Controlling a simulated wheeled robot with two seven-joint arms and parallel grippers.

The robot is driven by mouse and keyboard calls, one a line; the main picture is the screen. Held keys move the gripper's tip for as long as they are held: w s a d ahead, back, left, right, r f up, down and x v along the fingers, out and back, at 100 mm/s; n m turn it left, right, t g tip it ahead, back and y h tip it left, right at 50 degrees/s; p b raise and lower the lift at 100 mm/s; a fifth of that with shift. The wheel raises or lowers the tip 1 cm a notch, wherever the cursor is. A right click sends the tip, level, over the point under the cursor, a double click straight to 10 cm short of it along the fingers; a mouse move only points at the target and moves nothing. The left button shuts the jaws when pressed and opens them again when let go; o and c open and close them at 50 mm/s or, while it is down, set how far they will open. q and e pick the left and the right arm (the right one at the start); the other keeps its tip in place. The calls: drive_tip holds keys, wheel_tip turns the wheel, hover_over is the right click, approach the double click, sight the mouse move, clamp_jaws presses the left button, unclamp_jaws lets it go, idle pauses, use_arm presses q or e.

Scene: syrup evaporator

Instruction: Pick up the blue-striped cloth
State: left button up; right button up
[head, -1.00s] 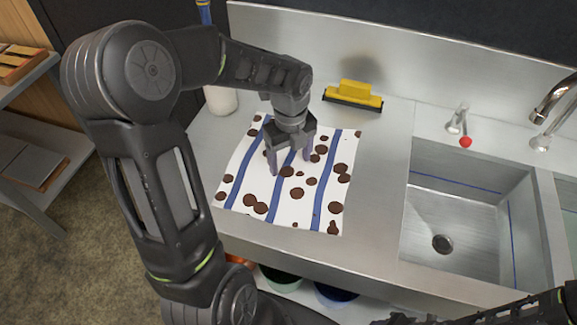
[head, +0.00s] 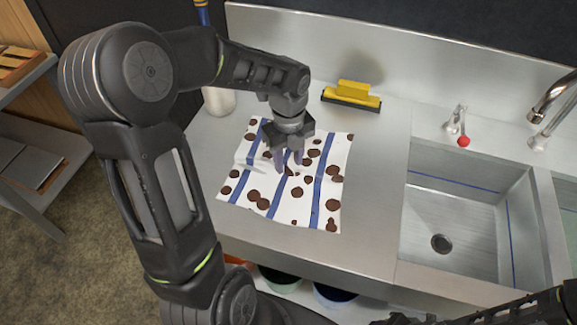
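The blue-striped cloth (head: 300,209) lies on the steel counter left of the sink. It is white with blue stripes and dark brown spots, and its edges are drawn in with creases around the fingers. My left gripper (head: 288,168) points down at the upper middle of the cloth. Its fingers are close together, pinching the fabric between them. Most of the cloth still rests on the counter. The gripper and wrist hide a small part of it. Part of my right arm shows at the lower right, but its gripper is out of view.
A yellow squeegee-like tool (head: 352,95) lies behind the cloth. A white container (head: 219,100) stands at the back left. The sink basin (head: 465,215) with a faucet (head: 552,105) and a red-knobbed tap (head: 462,138) is to the right. Bins (head: 278,280) sit below the counter.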

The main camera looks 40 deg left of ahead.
use_arm(q)
drive_tip(key=shift+s+f, duration=0.1)
drive_tip(key=shift+f, duration=0.05)
drive_tip(key=c, duration=0.6)
drive_tip(key=shift+r, duration=0.2)
clamp_jaws()
wheel_tip(320, 180, up, 12)
drive_tip(key=p, duration=0.8)
wheel_tip(320, 180, up, 9)
drive_tip(key=shift+f, duration=0.1)
